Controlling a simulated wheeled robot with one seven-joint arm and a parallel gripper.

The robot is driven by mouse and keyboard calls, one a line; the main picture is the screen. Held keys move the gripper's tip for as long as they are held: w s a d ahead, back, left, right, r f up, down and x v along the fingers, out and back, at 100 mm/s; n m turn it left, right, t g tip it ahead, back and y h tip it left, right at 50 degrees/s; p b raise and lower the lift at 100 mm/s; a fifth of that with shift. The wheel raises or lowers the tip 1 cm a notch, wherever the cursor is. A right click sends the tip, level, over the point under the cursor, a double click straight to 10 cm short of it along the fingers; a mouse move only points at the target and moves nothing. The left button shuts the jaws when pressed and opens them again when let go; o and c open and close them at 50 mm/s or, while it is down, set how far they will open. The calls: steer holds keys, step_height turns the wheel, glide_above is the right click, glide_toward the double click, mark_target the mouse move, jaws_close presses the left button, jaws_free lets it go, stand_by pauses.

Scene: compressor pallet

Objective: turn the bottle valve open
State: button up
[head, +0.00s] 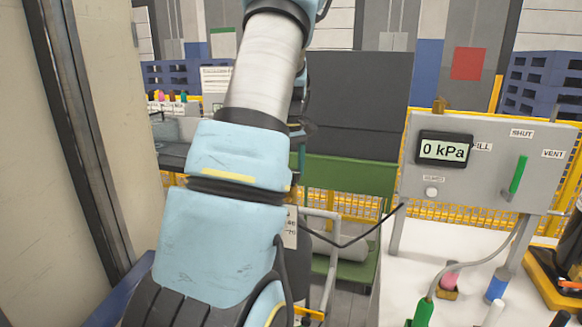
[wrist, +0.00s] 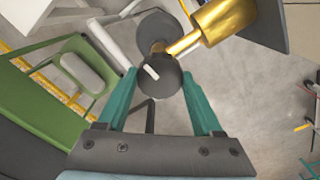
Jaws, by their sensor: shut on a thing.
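The bottle valve shows in the wrist view as a dark round knob (wrist: 158,80) with a white mark, next to a brass valve body (wrist: 212,28). My gripper (wrist: 161,76) has its two teal fingers on either side of the knob and is shut on it. Part of the knob's rim is hidden by the fingers. A larger dark round part (wrist: 155,30) shows just beyond the knob. In the head view my arm hides the gripper and the valve.
A grey panel (head: 470,205) at right bears a gauge (head: 444,149) reading 0 kPa and a green lever (head: 518,174) near the labels SHUT and VENT. A white bench (head: 400,285) holds a green-handled hose end (head: 424,311). A green bench (head: 345,172) stands behind. A pale wall (head: 95,130) is close at left.

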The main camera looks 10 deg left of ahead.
steer(key=n+p, duration=0.1)
steer(key=n, duration=0.3)
steer(key=shift+n+p, duration=0.35)
steer(key=shift+n, duration=0.35)
steer(key=o, duration=1.4)
steer(key=shift+c, duration=0.2)
steer(key=shift+r, duration=0.1)
step_height(320, 180, up, 11)
steer(key=b, duration=0.2)
steer(key=shift+f+b, duration=0.2)
steer(key=shift+b, duration=0.1)
